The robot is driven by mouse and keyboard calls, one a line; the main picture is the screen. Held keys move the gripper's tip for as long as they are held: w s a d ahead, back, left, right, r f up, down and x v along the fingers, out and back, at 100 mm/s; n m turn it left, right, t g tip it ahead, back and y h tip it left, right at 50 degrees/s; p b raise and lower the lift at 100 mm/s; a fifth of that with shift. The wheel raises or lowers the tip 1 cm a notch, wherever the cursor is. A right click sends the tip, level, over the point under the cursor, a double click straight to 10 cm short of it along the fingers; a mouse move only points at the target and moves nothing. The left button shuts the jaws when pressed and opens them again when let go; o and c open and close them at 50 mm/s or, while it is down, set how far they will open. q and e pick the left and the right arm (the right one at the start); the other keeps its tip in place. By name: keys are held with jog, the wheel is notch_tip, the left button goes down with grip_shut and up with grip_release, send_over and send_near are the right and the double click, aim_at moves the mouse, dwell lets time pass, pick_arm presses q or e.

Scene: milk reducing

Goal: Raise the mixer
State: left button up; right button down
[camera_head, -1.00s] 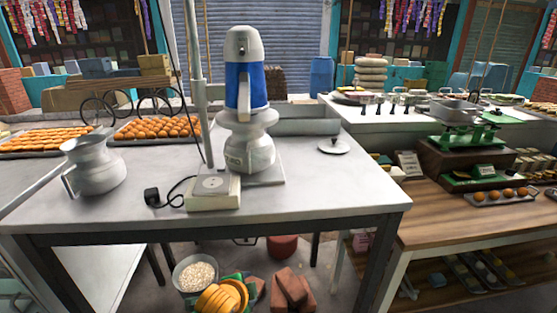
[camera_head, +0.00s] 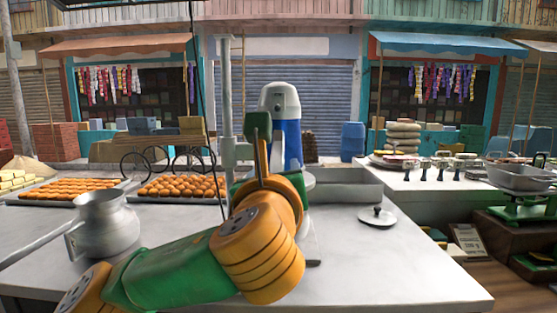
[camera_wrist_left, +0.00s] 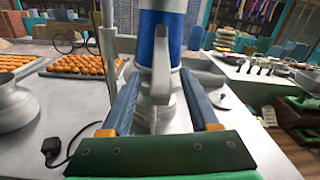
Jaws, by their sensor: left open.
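The mixer (camera_head: 288,130) has a white top and a blue body and stands upright at its pole (camera_head: 226,100) on the steel table. My left gripper (camera_head: 268,150) is in front of it and hides its lower part in the head view. In the left wrist view the open fingers (camera_wrist_left: 160,78) point at the mixer's blue body (camera_wrist_left: 172,35), one on each side of its pale handle (camera_wrist_left: 162,70). I cannot tell whether either finger touches it. My right gripper is not in view.
A metal jug (camera_head: 105,228) stands at the left of the table (camera_head: 400,275). Trays of orange sweets (camera_head: 180,188) lie behind it. A small lid (camera_head: 377,216) lies right of the mixer, with clear tabletop around it. A cable with a black plug (camera_wrist_left: 52,146) lies at the left.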

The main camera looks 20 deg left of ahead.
pick_arm(q)
jog(key=p+x, duration=0.2)
jog(key=x, duration=0.1)
jog(key=p+x, duration=0.1)
jog(key=x, duration=0.1)
jog(key=shift+r, duration=0.4)
jog(key=shift+w+a+f, duration=0.1)
jog(key=shift+w+f, duration=0.2)
jog(key=shift+w, duration=0.25)
jog(key=shift+s, duration=0.1)
grip_shut()
